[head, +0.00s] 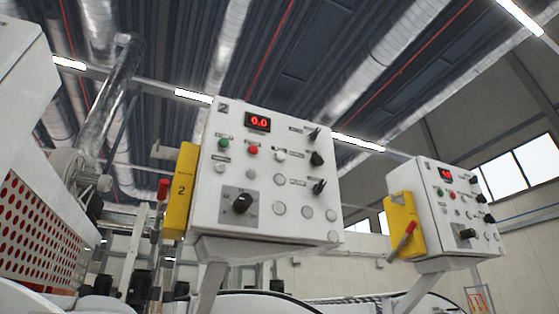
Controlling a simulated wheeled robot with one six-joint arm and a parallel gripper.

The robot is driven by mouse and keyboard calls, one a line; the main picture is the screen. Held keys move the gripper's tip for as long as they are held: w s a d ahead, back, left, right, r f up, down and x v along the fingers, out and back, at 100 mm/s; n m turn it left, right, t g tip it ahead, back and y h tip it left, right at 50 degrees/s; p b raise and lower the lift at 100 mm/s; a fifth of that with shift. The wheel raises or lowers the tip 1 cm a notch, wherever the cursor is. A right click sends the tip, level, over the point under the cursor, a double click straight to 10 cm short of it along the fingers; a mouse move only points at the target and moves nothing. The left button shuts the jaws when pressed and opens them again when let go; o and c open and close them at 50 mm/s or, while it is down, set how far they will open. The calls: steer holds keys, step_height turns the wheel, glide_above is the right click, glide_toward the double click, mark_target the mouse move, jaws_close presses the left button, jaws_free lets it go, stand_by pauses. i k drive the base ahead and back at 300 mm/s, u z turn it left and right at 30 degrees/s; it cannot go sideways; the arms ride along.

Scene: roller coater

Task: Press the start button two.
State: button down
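A white control panel marked 2 (262,222) stands tilted near the middle of the head view. Its red display (258,121) reads 0.0. A green button (223,144) sits at the panel's upper left, with a small label above it too small to read. A red button (253,150) is just to its right. A yellow box with a 2 on it (181,190) is fixed to the panel's left side. My gripper is not in view, so its state and its distance from the buttons do not show.
Panel two also carries black knobs (242,203) and switches. A machine with a red perforated guard (40,215) stands at the left.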

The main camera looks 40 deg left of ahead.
mark_target(224, 142)
steer(key=z, duration=0.1)
steer(key=k, duration=1.1)
steer(key=u, duration=1.55)
steer(key=i, duration=0.5)
steer(key=u, duration=0.05)
